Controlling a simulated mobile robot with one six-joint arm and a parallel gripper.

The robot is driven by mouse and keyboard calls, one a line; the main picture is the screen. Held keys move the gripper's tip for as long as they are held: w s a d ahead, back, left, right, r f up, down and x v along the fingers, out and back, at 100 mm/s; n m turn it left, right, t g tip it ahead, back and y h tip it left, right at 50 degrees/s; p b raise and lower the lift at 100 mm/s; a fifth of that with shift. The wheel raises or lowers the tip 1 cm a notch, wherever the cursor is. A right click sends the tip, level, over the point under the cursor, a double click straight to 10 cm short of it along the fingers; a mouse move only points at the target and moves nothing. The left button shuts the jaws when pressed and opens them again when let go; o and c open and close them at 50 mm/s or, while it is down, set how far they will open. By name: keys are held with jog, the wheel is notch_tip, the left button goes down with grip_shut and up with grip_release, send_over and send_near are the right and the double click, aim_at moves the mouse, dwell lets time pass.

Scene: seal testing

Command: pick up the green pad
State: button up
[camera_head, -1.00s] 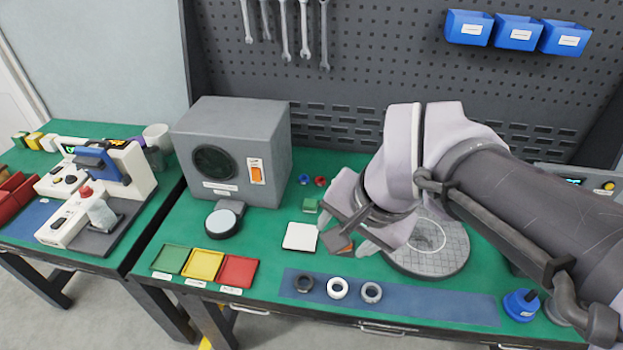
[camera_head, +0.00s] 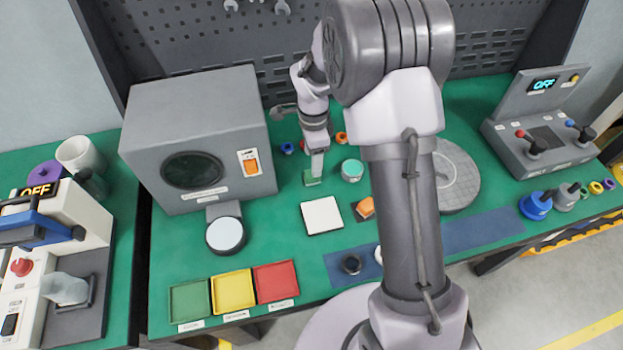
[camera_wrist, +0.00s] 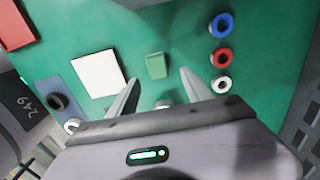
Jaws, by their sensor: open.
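The green pad (camera_head: 312,180) is a small green block on the green bench top, behind the white square (camera_head: 322,216). In the wrist view the green pad (camera_wrist: 156,66) lies ahead of my gripper (camera_wrist: 159,77), roughly centred between the two spread fingertips. In the head view my gripper (camera_head: 316,163) points down at the pad from just above or behind it and partly covers it. Its fingers are open with nothing held. I cannot tell the exact height gap.
A grey box device (camera_head: 205,135) stands left of the pad. A round green-topped container (camera_head: 352,170) is close on its right, with an orange block (camera_head: 365,208) nearer the front. Coloured rings (camera_wrist: 221,55) lie to one side. Green, yellow and red trays (camera_head: 233,292) sit at the front.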

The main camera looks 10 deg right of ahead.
jog(key=f+b, duration=0.1)
jog(key=f, duration=0.1)
jog(key=f+b, duration=0.1)
jog(key=f, duration=0.1)
jog(key=f+b, duration=0.1)
jog(key=f, duration=0.1)
jog(key=shift+s+a, duration=0.2)
jog(key=shift+a, duration=0.05)
jog(key=shift+r, duration=0.1)
grip_shut()
